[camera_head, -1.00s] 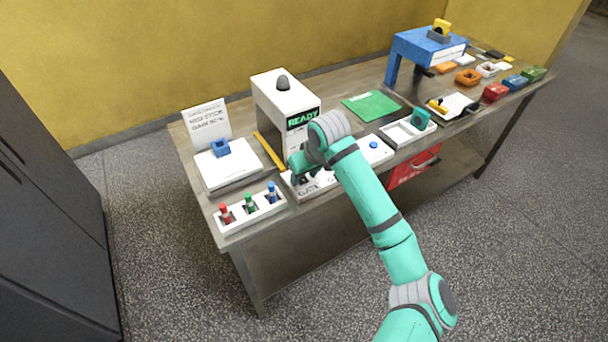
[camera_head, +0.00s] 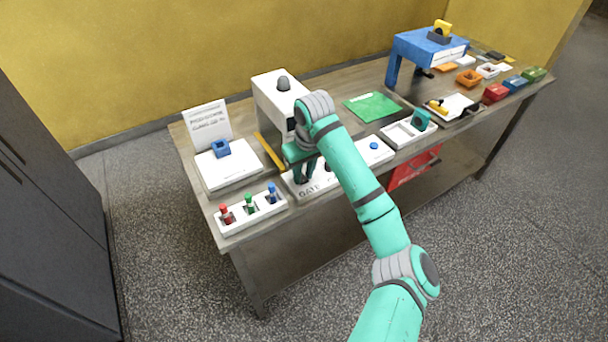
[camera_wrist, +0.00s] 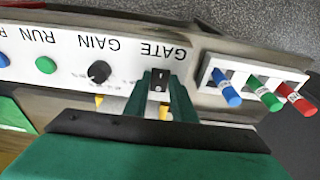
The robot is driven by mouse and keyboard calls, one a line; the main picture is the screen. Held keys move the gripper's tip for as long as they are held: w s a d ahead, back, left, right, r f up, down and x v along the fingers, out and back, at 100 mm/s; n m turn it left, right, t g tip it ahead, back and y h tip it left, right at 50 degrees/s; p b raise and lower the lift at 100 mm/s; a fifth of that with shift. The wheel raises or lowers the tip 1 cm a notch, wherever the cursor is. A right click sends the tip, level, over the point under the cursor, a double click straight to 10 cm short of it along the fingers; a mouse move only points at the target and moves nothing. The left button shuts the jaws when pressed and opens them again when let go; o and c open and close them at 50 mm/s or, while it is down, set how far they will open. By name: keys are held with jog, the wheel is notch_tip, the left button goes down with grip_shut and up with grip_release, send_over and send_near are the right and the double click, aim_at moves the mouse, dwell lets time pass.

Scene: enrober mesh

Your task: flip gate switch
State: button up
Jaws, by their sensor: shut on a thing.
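The gate switch (camera_wrist: 159,82) is a small black rocker with a white mark, set in the white control panel (camera_wrist: 125,55) beside the upside-down word GATE. My gripper (camera_wrist: 161,92) has its two dark green fingers around the switch and is shut on it.
A black gain knob (camera_wrist: 99,72) and a green run button (camera_wrist: 46,65) sit along the same panel. A white rack (camera_head: 231,221) of red, green and blue vials stands to the left. A white machine (camera_head: 275,90) stands behind the panel.

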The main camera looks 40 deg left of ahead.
jog(key=shift+a, duration=0.1)
dwell(0.3)
jog(key=o, duration=1.1)
jog(key=shift+c, duration=0.2)
notch_tip(320, 180, up, 11)
jog(key=d, duration=0.1)
jog(key=shift+s+d, duration=0.15)
jog(key=shift+s, duration=0.1)
jog(key=shift+f, duration=0.15)
